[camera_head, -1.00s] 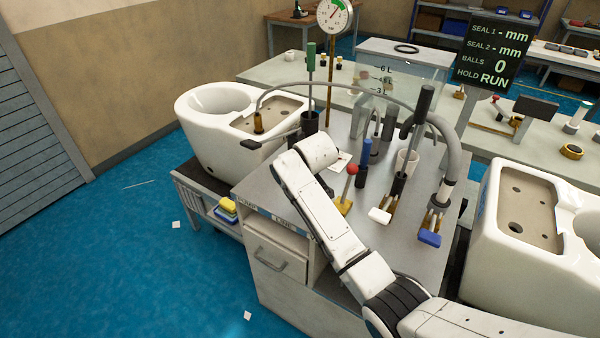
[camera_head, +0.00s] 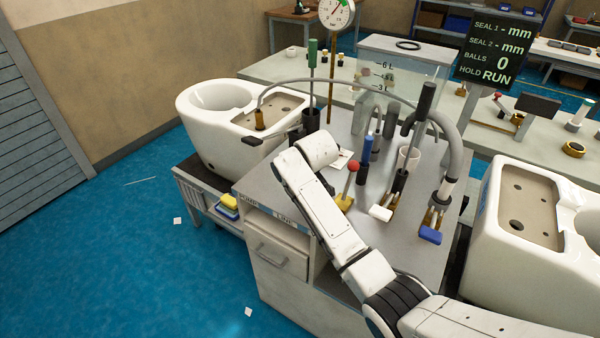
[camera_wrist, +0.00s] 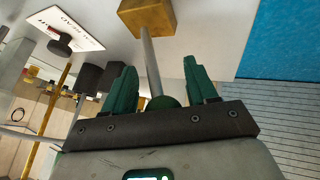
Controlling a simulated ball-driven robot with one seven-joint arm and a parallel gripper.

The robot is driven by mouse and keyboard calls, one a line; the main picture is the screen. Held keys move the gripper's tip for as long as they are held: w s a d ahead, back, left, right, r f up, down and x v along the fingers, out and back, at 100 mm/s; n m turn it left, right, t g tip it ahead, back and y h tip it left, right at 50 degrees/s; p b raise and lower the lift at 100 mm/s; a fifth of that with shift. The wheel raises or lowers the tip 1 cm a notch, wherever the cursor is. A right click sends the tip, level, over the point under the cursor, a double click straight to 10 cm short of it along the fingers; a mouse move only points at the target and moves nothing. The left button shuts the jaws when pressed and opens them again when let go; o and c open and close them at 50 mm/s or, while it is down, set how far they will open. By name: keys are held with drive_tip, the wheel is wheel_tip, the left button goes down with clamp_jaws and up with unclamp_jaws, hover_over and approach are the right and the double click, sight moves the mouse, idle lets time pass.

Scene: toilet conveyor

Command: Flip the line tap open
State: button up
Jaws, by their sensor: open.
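In the wrist view, a brass block (camera_wrist: 147,14) carries a thin grey lever rod (camera_wrist: 149,62) with a dark green knob (camera_wrist: 163,102) at its end. It looks like the line tap, though its label is not readable there. My gripper (camera_wrist: 162,78) is open, with its two green fingers on either side of the rod and the knob low between them. I see gaps between the fingers and the rod. In the head view my arm's end (camera_head: 316,149) hangs over the bench's left part and hides the fingers and this lever. A "LINE" label (camera_head: 286,221) is on the bench's front edge.
A red-knobbed lever (camera_head: 352,168) on a yellow base, a white-tipped part (camera_head: 381,213) and a blue-tipped part (camera_head: 430,235) stand right of my arm. White toilet bodies flank the bench, at left (camera_head: 205,135) and right (camera_head: 490,255). A hose arches over the bench.

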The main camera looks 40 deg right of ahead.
drive_tip(key=v, duration=1)
drive_tip(key=shift+s+r+b, duration=0.2)
drive_tip(key=shift+r+b, duration=0.1)
